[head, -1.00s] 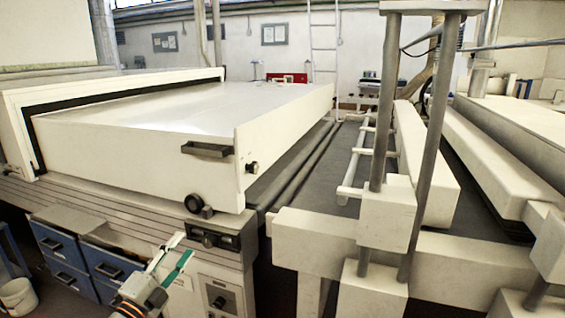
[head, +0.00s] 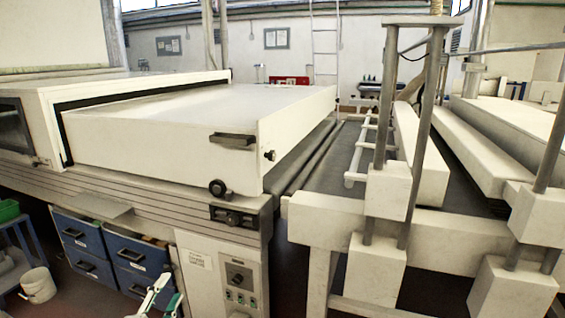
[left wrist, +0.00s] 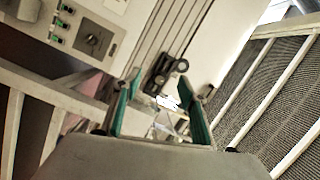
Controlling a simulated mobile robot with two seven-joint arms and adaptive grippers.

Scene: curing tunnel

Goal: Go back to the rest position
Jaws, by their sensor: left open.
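My left gripper (head: 163,298) shows at the bottom edge of the head view, in front of the machine's control panel and blue drawers. Its fingers are apart with nothing between them. In the left wrist view its two green-padded fingers (left wrist: 158,110) stand open, with the machine's front and black knobs beyond them. My right gripper is not in view. The curing tunnel's big white drawer-like unit (head: 165,145) stands out of its white frame, with a black handle (head: 232,140) on its front.
A control panel (head: 238,275) sits low on the machine's front. Blue drawers (head: 135,265) and a white bucket (head: 38,284) are at the lower left. A white frame with grey posts (head: 420,235) and a conveyor bed (head: 335,172) fill the right side.

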